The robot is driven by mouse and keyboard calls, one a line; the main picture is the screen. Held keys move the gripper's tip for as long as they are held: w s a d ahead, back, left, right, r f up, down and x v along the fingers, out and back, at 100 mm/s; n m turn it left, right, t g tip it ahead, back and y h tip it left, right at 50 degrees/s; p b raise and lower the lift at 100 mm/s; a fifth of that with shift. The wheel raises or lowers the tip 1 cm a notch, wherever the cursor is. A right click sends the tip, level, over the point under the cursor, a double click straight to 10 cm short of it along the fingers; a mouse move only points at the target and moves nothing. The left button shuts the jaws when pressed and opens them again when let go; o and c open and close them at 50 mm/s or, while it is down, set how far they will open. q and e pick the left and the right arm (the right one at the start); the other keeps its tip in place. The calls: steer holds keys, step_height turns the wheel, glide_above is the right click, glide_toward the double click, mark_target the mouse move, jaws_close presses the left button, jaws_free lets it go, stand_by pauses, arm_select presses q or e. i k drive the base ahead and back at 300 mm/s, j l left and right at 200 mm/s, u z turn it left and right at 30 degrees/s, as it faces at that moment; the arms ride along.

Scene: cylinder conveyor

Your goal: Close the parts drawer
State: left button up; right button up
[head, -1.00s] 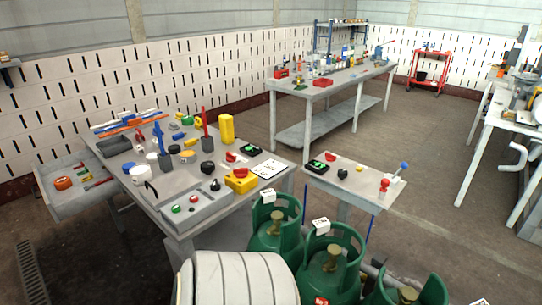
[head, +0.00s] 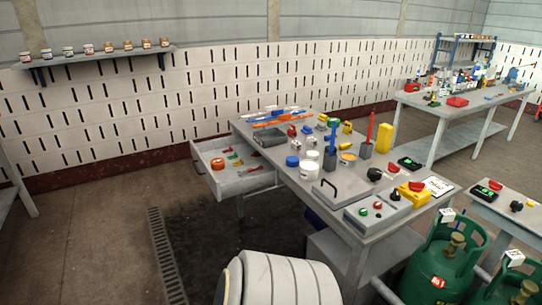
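The parts drawer (head: 238,186) is grey and stands pulled out from the left side of the cluttered grey workbench (head: 317,187). Inside it lie an orange ring-shaped part (head: 218,163) and several small red, green and yellow parts. Its outer front face points to the left, toward open floor. Neither of my grippers shows in the head view, so nothing is seen touching the drawer.
Green gas bottles (head: 440,262) stand at the lower right. A floor grate (head: 166,255) runs left of the bench. The floor left of the drawer is clear. A jar shelf (head: 100,55) hangs on the wall.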

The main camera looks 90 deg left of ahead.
mark_target(226, 183)
steer(key=u, duration=3.35)
